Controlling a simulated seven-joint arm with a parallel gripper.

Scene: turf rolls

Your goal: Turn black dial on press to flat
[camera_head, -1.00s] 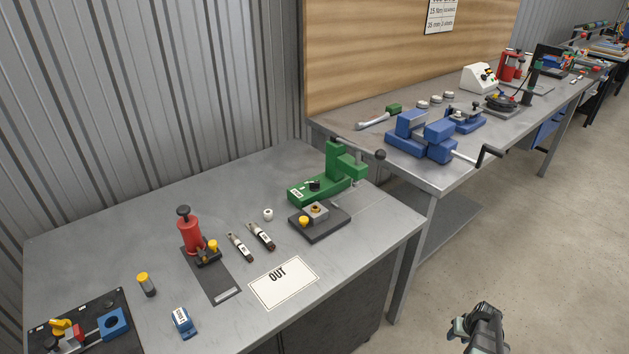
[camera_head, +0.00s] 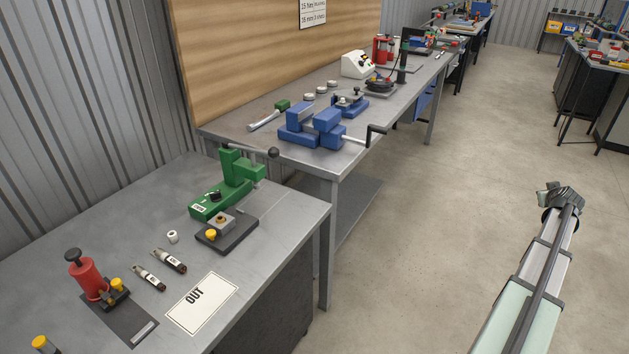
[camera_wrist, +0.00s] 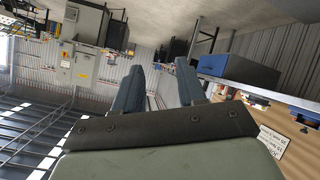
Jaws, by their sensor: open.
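The green press (camera_head: 231,168) stands on the near grey bench, left of centre in the head view. It has a lever with a dark ball end reaching right. The small black dial (camera_head: 212,196) sits on top of its low front base, beside a white label. Its exact setting is too small to read. My gripper (camera_head: 562,193) is raised over open floor at the right, well away from the press. In the wrist view my gripper (camera_wrist: 158,78) shows two blue-grey fingers apart with nothing between them. The press does not show there.
Just in front of the press is a dark block with a yellow knob (camera_head: 228,233). A blue vise (camera_head: 312,127) with a crank sits on the farther bench. The floor between is clear.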

